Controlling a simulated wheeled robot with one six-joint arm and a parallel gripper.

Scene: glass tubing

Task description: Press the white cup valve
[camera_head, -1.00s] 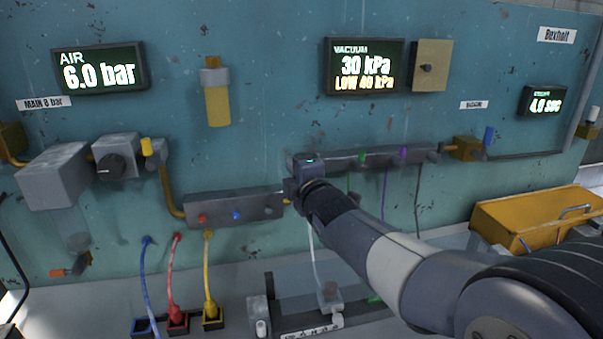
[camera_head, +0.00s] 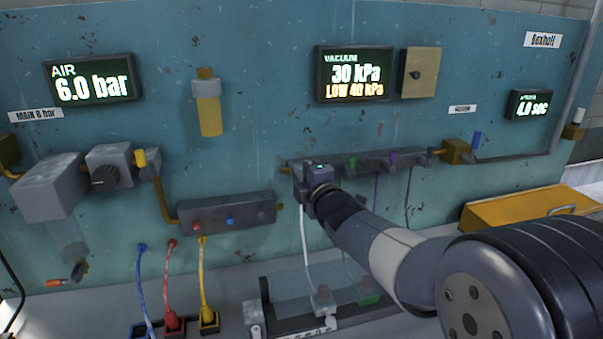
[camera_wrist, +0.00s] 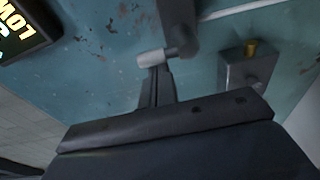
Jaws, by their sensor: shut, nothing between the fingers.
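The white cup valve shows in the wrist view as a short pale cylinder (camera_wrist: 151,58) sticking out from the side of a dark bar. My gripper (camera_wrist: 157,72) is shut and empty, its fingertips right by the white valve. I cannot tell whether they touch it. In the head view my gripper (camera_head: 303,184) is at the left end of the dark vacuum manifold (camera_head: 335,162) and hides the white valve there. A white tube (camera_head: 305,238) hangs below my gripper. Green (camera_head: 351,161) and purple (camera_head: 392,157) valves sit farther right on the manifold.
An air manifold (camera_head: 255,216) with red and blue buttons is left of my gripper. The vacuum display (camera_head: 353,73) reads 30 kPa, LOW 40 kPa. A tray with cups (camera_head: 290,325) stands below. A yellow bin (camera_head: 515,208) is at the right.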

